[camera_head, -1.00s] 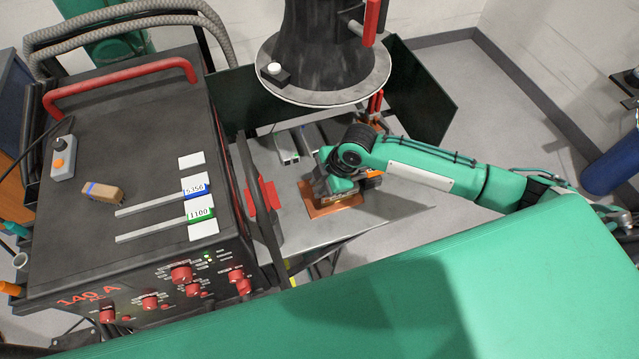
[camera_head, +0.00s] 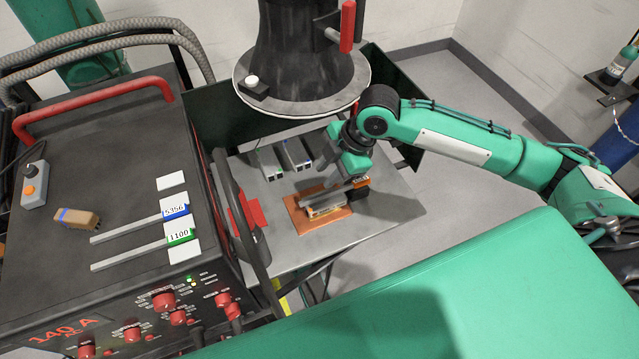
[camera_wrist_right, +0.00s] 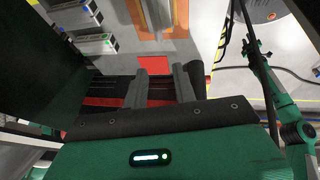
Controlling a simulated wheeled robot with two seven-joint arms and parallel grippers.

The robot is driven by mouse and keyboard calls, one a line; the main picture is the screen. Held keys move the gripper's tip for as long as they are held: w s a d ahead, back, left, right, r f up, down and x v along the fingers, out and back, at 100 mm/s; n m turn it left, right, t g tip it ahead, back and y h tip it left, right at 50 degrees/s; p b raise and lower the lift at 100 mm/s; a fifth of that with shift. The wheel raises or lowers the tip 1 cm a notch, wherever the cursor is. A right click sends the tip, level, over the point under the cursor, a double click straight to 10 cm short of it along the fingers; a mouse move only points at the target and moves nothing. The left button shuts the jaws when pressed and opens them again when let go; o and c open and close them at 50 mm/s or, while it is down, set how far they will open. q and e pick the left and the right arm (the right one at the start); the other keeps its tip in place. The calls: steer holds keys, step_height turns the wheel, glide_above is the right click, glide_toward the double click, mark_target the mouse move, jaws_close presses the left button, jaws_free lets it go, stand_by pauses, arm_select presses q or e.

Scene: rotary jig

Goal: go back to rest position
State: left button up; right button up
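My right gripper (camera_head: 335,190) hangs from the green arm over the metal table (camera_head: 385,225). In the right wrist view its two grey fingers (camera_wrist_right: 162,88) stand apart with nothing between them. The gripper partly covers this block in the head view. The orange plate also shows at the top of the right wrist view (camera_wrist_right: 170,32).
A dark welding machine (camera_head: 110,225) with two metal bars on top stands at the left. More metal bars (camera_head: 270,163) lie near the table's back. Dark green screens edge the back.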

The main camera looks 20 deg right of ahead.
steer(key=shift+s+d+r, duration=0.1)
steer(key=shift+d+r, duration=0.05)
steer(key=shift+r, duration=0.25)
